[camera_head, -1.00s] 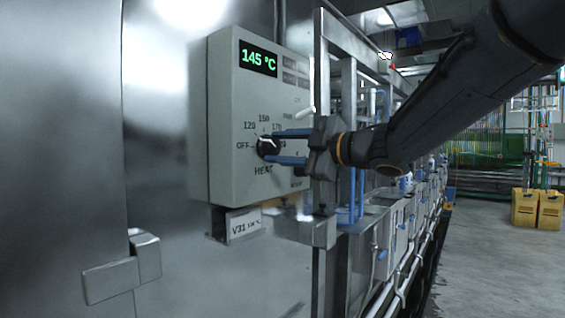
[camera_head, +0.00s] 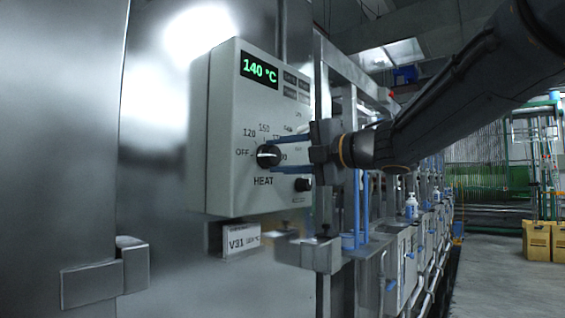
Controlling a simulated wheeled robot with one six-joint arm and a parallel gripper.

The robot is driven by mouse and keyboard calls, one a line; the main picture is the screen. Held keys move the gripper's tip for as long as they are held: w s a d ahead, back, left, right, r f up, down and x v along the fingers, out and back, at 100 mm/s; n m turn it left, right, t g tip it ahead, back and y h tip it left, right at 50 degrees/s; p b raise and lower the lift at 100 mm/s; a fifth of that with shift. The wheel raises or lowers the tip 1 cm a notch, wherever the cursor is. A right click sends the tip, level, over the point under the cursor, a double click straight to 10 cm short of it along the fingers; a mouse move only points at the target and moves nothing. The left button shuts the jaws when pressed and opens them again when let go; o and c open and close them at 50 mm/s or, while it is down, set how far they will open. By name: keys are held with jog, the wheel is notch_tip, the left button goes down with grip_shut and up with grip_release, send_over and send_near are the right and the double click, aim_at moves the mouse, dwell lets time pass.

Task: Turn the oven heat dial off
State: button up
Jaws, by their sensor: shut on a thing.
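The heat dial (camera_head: 267,156) is a black round knob on the front of a pale grey control box (camera_head: 225,130). Its white pointer line lies about level, towards the OFF mark at the left. Numbers 120 and 150 show above it, and the word HEAT below. A green display (camera_head: 259,69) at the top of the box reads 140 °C. My gripper (camera_head: 274,155) reaches in from the right, its two blue fingers above and below the dial, shut on it. The fingers hide part of the dial's right side and scale.
A smaller black knob (camera_head: 303,185) sits below right of the dial. A label plate reading V31 (camera_head: 242,240) hangs under the box. A metal door latch (camera_head: 105,275) is at lower left. Metal frames and tanks run back on the right, beside open floor (camera_head: 490,275).

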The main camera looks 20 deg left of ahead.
dwell(0.4)
jog(key=o, duration=1)
jog(key=shift+a, duration=0.1)
jog(key=shift+o, duration=0.2)
jog(key=shift+s+d, duration=0.15)
jog(key=shift+d, duration=0.35)
jog(key=v, duration=0.7)
jog(key=shift+b, duration=0.45)
jog(key=shift+a, duration=0.1)
